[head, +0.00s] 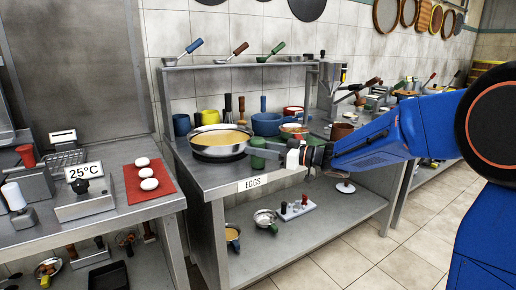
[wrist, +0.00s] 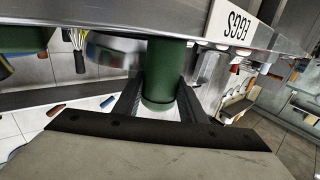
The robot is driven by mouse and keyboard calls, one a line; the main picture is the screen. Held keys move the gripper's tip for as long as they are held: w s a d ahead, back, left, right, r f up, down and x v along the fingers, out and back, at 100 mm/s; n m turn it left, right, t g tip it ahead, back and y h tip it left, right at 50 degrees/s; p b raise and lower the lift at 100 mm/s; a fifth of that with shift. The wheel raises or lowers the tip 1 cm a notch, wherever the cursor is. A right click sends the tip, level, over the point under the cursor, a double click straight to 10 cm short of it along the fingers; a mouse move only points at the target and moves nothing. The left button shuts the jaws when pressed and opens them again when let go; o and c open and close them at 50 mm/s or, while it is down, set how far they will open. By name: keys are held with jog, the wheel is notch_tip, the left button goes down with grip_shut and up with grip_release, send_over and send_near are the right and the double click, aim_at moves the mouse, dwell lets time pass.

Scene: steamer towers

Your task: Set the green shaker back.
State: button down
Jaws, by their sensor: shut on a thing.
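The green shaker (head: 258,152) is at the front edge of the steel counter, beside a pan of yellow food. My gripper (head: 277,155) reaches it from the right. In the wrist view, the green shaker (wrist: 162,72) stands between the two dark fingers of my gripper (wrist: 160,92), which are shut on it. The wrist picture appears upside down, with the EGGS label inverted. I cannot tell whether the shaker touches the counter.
The wide pan (head: 220,151) is close on the left. Blue pots (head: 267,124) and mugs stand behind it. The EGGS label (head: 254,183) marks the counter's front edge. The lower shelf (head: 315,236) holds a small rack (head: 296,211) and pots. Floor is clear at lower right.

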jog(key=shift+f, duration=0.15)
jog(key=c, duration=1)
grip_release()
jog(key=shift+c, duration=0.2)
jog(key=v, duration=1.7)
jog(key=shift+d, duration=0.2)
